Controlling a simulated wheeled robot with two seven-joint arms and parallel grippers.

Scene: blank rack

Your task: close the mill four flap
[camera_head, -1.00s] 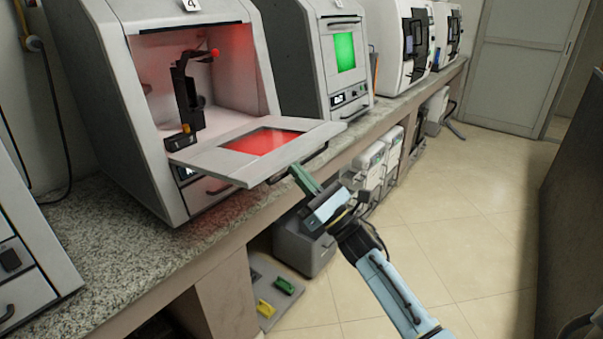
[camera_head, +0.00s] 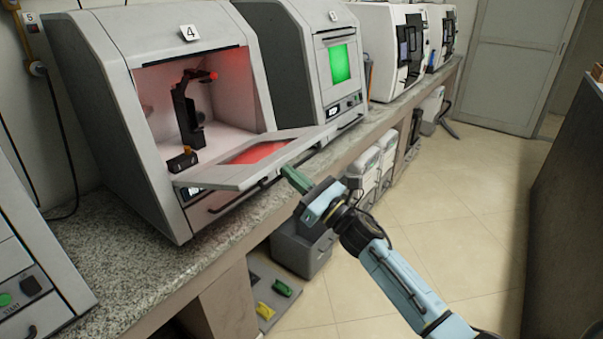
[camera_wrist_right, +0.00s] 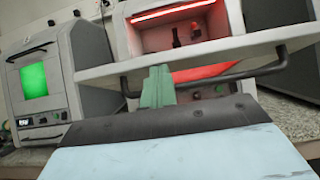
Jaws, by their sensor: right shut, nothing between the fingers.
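The mill marked 4 (camera_head: 95,105) stands on the counter with its flap (camera_head: 218,177) hinged down and sticking out, close to level, its outer edge a little raised. The flap has a red-lit window and a dark bar handle along its outer side. My right gripper (camera_head: 287,173) is shut and empty, its green fingers at the flap's outer edge. In the right wrist view the fingers (camera_wrist_right: 158,85) point at the underside of the flap (camera_wrist_right: 215,49), beside the handle (camera_wrist_right: 272,67); I cannot tell whether they touch. My left gripper is not in view.
Inside the mill chamber is a black fixture (camera_head: 188,115) with a red knob. A second mill with a green window (camera_head: 340,63) stands further along the counter (camera_head: 130,255). A grey bin (camera_head: 303,250) is below. The tiled floor (camera_head: 450,220) is clear on the right.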

